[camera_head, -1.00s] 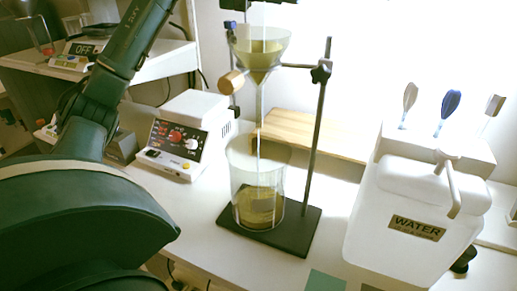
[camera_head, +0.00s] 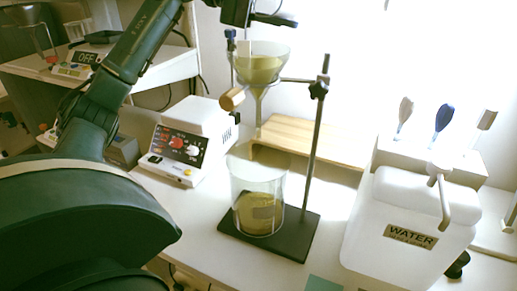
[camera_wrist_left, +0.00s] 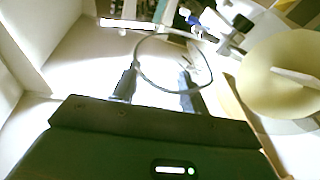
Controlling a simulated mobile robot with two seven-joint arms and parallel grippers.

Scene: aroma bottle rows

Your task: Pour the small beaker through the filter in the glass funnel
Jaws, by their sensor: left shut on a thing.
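My left gripper (camera_head: 258,14) is at the top edge of the head view, above the glass funnel (camera_head: 262,66). In the left wrist view it (camera_wrist_left: 158,78) is shut on the small clear beaker (camera_wrist_left: 172,58), whose round rim shows between and beyond the fingers. The funnel sits in the stand's ring and holds a filter and yellowish liquid. The pale filter cone (camera_wrist_left: 262,92) shows at the right of the wrist view, apart from the small beaker. A large beaker (camera_head: 257,192) with yellowish liquid stands below the funnel stem. My right gripper is out of view.
The stand's dark rod (camera_head: 316,150) rises right of the funnel from a black base (camera_head: 290,238). A white device with knobs (camera_head: 180,145) is left. A white WATER container (camera_head: 410,210) is right. A wooden board (camera_head: 315,142) lies behind.

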